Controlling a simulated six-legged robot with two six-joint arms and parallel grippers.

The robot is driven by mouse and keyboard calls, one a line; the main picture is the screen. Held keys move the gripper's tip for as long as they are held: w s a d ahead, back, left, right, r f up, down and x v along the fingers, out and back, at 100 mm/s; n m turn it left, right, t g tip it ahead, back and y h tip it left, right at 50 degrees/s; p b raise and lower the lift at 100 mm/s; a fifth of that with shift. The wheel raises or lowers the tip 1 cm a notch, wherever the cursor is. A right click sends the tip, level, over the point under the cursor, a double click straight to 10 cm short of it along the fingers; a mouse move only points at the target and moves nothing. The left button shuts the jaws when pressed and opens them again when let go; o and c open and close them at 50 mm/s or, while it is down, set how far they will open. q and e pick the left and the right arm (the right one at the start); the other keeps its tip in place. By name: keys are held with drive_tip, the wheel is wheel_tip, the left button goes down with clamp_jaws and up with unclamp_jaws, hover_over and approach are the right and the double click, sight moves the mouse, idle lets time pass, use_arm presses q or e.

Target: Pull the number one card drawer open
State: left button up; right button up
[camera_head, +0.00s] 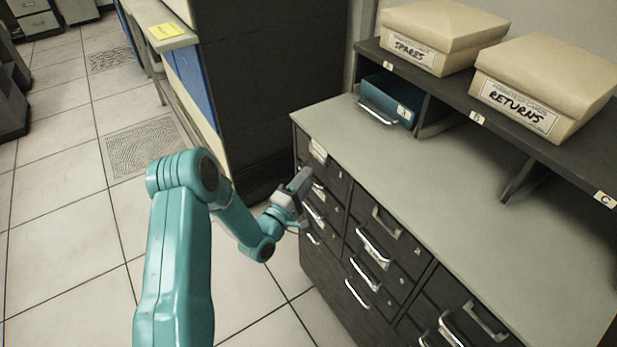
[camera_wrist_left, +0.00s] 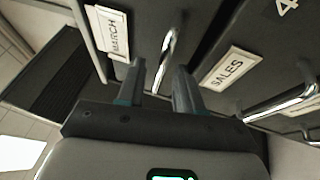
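The top left drawer (camera_head: 334,171) of the dark card cabinet appears to be the number one drawer; its own number is not readable. Its front seems flush with the cabinet. My left gripper (camera_head: 302,180) is at this drawer's front and hides its handle in the head view. In the left wrist view, the fingers of my left gripper (camera_wrist_left: 160,82) are apart. A chrome handle (camera_wrist_left: 169,45) shows between the fingertips, with a gap visible. A MARCH label (camera_wrist_left: 112,34) is left of it. My right gripper is in neither view.
A SALES drawer label (camera_wrist_left: 229,68) and another chrome handle are close on the right. More handled drawers fill the cabinet. A blue box (camera_head: 392,98), a SPARES box (camera_head: 440,35) and a RETURNS box (camera_head: 545,85) stand above. The tiled floor (camera_head: 75,245) is clear.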

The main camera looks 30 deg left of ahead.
use_arm(q)
clamp_jaws()
drive_tip(key=shift+r, duration=0.1)
idle(1.4)
